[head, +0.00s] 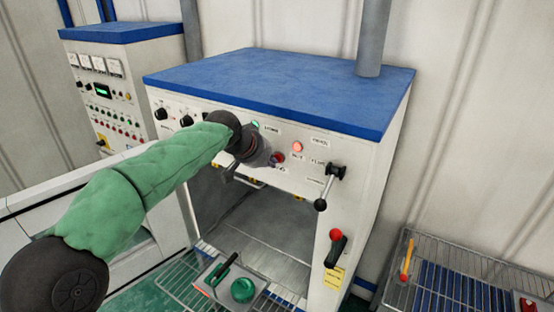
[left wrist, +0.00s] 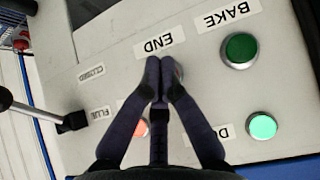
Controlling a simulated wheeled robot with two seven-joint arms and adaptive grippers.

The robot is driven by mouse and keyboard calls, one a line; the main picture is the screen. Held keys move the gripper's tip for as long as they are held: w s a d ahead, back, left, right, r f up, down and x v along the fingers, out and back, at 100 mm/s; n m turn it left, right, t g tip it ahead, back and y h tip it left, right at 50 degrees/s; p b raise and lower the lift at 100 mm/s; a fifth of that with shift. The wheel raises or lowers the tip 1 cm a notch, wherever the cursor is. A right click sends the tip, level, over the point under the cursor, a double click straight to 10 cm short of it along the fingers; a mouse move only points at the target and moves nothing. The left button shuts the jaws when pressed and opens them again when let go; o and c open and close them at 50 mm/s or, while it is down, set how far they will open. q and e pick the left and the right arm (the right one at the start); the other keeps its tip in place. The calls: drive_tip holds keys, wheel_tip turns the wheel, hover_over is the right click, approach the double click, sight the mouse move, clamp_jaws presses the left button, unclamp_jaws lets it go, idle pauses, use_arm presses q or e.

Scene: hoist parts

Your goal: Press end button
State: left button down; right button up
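The end button shows in the head view as a dark red button (head: 278,158) on the front panel of the blue-topped machine, just right of my left gripper. In the left wrist view, the END label (left wrist: 158,43) is clear, while the end button (left wrist: 180,70) is mostly hidden behind the fingertips. My left gripper (head: 263,160) is in front of the panel with its fingers together and nothing between them. Its fingertips (left wrist: 164,68) overlap the button in the left wrist view; I cannot tell whether they touch it. My right gripper is not in view.
A green BAKE button (left wrist: 240,48) and a lit green button (left wrist: 262,126) are nearby. A lit red button (head: 298,146) and a black lever (head: 328,186) are to the right. Below is an open chamber with a tray (head: 222,290); a wire rack (head: 440,258) stands right.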

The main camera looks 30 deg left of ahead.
use_arm(q)
drive_tip(key=shift+w, duration=0.4)
idle(0.4)
drive_tip(key=shift+s, duration=0.15)
drive_tip(key=shift+s+b, duration=0.4)
drive_tip(key=shift+s, duration=0.3)
drive_tip(key=s+b, duration=0.2)
drive_tip(key=s, duration=0.3)
drive_tip(key=shift+a+b, duration=0.2)
drive_tip(key=shift+b, duration=0.1)
idle(1.5)
